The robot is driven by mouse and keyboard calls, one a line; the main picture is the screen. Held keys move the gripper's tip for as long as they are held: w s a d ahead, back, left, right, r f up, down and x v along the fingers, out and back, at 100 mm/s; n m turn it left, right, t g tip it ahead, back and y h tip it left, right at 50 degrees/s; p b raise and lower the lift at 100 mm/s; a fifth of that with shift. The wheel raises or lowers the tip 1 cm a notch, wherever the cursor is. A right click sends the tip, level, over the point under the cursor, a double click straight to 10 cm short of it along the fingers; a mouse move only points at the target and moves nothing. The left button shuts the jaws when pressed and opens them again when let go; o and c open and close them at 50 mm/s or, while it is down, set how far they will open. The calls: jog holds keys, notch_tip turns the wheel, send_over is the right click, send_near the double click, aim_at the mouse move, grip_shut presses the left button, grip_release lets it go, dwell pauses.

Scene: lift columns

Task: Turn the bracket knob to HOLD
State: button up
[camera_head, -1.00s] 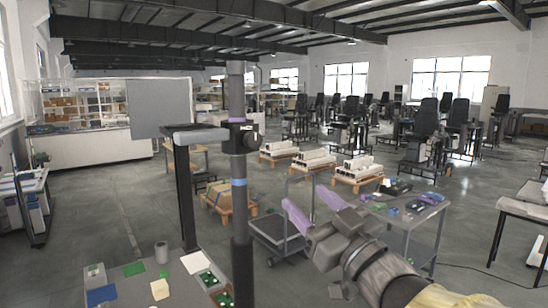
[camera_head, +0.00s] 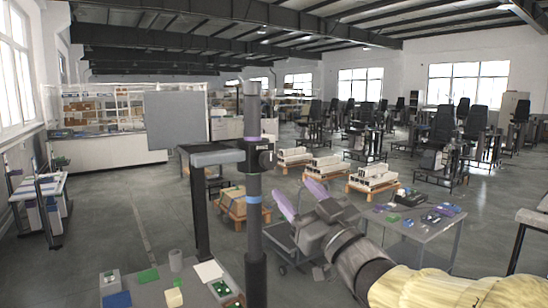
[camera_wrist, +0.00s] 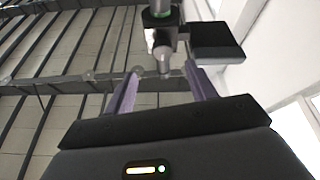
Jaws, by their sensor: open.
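A dark upright column (camera_head: 253,105) stands left of centre in the head view. A black bracket (camera_head: 250,157) is clamped around it below a purple band, with a knob (camera_head: 266,157) on its right side. A grey arm (camera_head: 215,156) runs left from the bracket. My gripper (camera_head: 291,187) is open, right of the column and a little below the knob, its purple fingers pointing up. In the wrist view the grey knob (camera_wrist: 164,64) appears between the open fingers (camera_wrist: 160,72); contact cannot be told. The knob's markings and setting are unreadable.
A grey panel (camera_head: 175,120) and a second dark post (camera_head: 200,205) stand left. A table with small parts (camera_head: 420,225) is at right, and a bench with cards (camera_head: 170,290) is at front left.

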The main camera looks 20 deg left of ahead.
aim_at(271, 164)
jog(key=p+x, duration=0.4)
jog(key=x, duration=0.4)
jog(key=shift+a+r, duration=0.25)
jog(key=shift+a, duration=0.05)
jog(key=shift+w+a+r, duration=0.1)
jog(key=shift+w+a, duration=0.2)
jog(key=shift+w, duration=0.05)
jog(key=c, duration=1)
